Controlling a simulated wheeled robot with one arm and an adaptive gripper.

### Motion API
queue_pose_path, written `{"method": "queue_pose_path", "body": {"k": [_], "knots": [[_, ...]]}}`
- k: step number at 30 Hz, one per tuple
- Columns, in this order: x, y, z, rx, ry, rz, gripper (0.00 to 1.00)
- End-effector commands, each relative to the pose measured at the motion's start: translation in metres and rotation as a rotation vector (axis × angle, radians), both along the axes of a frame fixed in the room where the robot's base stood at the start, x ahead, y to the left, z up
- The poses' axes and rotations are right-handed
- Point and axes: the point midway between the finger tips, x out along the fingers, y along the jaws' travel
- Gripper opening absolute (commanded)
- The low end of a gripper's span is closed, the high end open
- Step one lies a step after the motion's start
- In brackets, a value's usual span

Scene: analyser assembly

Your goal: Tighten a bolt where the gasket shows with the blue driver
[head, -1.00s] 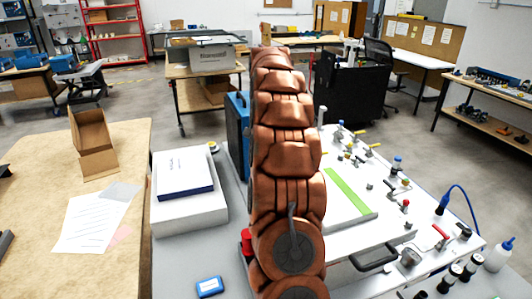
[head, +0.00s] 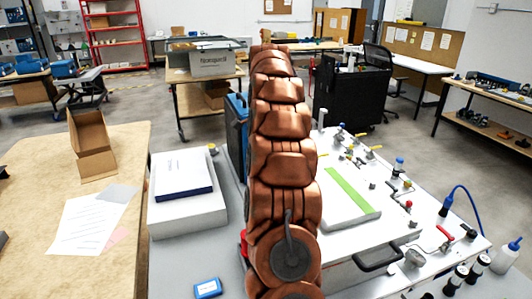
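My copper-coloured segmented arm rises through the middle of the head view, but my gripper is not in view. A white panel (head: 335,232) with several small fittings lies right of the arm. I cannot make out a gasket or single bolt heads at this size. A blue-handled tool or connector (head: 446,206) with a curved blue cord stands at the panel's right side; I cannot tell whether it is the blue driver. My arm hides part of the panel's left side and a blue case (head: 236,140) behind it.
A white box with a blue-edged booklet (head: 183,175) stands left of my arm, and a small blue device (head: 207,288) lies in front. A black handle (head: 376,260) sits at the panel's front. A white bottle (head: 506,257) stands far right. A wooden table (head: 40,165) is at left.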

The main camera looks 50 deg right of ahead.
Motion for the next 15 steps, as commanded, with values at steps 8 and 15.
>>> {"method": "queue_pose_path", "body": {"k": [8,15], "knots": [[0.0002,0.0004,0.0001,0.0,0.0,0.002,0.59],[0.0003,-0.0006,-0.0002,0.001,0.0,0.003,0.59]]}}
